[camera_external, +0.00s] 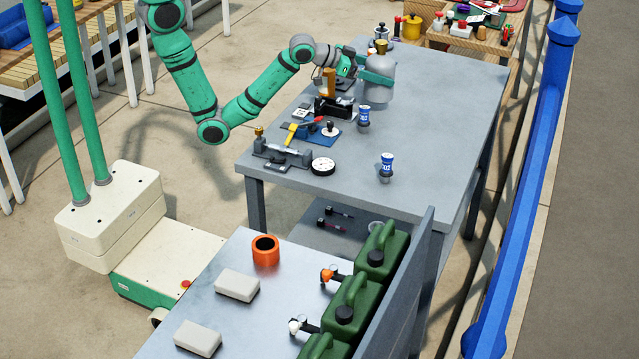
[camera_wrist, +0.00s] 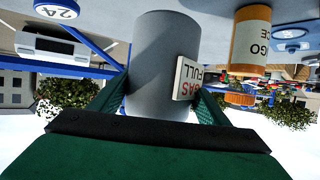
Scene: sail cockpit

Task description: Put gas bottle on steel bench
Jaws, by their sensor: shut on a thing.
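The gas bottle (camera_external: 380,90) is a grey cylinder with a brass valve on top, at the far part of a long grey bench (camera_external: 440,130). My gripper (camera_external: 365,75) is shut around its side, and the bottle looks upright. In the upside-down wrist view the grey bottle (camera_wrist: 160,60) is between both fingers, with a "GAS FULL" label on it. I cannot tell whether its base touches the bench top. A second grey, metal-looking bench (camera_external: 215,315) stands at the front. I cannot tell which of the two is the steel bench.
The far bench holds blue-labelled cups (camera_external: 386,165), a round gauge (camera_external: 323,166), a clamp tool (camera_external: 280,153) and an orange cylinder (camera_external: 328,82) near my gripper. The front bench holds green canisters (camera_external: 382,250), pale blocks (camera_external: 237,285) and an orange ring (camera_external: 265,250).

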